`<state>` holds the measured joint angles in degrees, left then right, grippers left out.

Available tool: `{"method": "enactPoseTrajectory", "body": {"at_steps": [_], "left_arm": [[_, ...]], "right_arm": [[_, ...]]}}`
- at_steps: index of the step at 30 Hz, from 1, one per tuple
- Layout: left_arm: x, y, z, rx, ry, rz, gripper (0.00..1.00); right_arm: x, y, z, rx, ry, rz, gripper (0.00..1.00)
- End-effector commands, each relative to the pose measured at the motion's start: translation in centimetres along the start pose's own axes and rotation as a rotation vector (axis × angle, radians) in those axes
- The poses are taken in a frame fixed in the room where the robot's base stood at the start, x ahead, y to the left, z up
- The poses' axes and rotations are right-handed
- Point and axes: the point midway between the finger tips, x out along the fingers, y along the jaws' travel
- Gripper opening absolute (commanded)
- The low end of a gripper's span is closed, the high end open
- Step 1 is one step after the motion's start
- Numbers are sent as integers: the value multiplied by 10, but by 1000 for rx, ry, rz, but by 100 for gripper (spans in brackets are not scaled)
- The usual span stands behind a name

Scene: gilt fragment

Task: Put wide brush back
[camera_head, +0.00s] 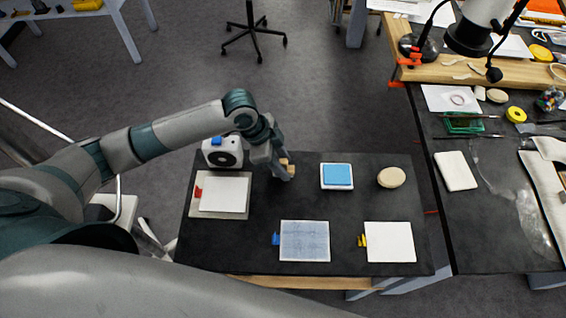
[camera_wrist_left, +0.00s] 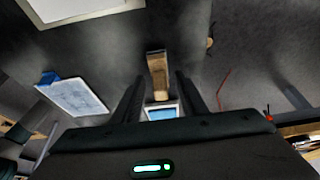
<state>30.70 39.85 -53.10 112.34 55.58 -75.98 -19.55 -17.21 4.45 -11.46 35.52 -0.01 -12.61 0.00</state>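The wide brush seems to be the small tan wooden piece (camera_head: 287,163) at the end of my left arm in the head view. In the left wrist view its wooden body (camera_wrist_left: 157,75) lies between the finger lines, with dark gaps on both sides. My left gripper (camera_head: 284,174) is over the black table, left of the blue pad; its fingers (camera_wrist_left: 159,78) stand apart in the wrist view. The brush's bristles are not clearly visible. I cannot tell whether it rests on the table. My right gripper is not in view.
The black table (camera_head: 270,207) holds a blue pad in a white tray (camera_head: 337,176), a round beige disc (camera_head: 391,177), a white device (camera_head: 222,151), and sheets with red (camera_head: 222,192), blue (camera_head: 304,241) and yellow (camera_head: 390,242) tabs. A cluttered bench (camera_head: 500,235) stands right.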

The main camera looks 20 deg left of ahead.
Motion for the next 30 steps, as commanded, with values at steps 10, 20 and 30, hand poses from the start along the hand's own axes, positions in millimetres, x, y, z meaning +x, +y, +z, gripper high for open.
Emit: {"method": "enactPoseTrajectory", "body": {"at_steps": [10,20,30], "left_arm": [[-30,-1,0,2,1,-4,38],[-88,-2,0,2,1,-5,38],[-121,0,-1,0,0,-1,38]], "right_arm": [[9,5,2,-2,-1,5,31],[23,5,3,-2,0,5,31],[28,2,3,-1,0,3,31]]}}
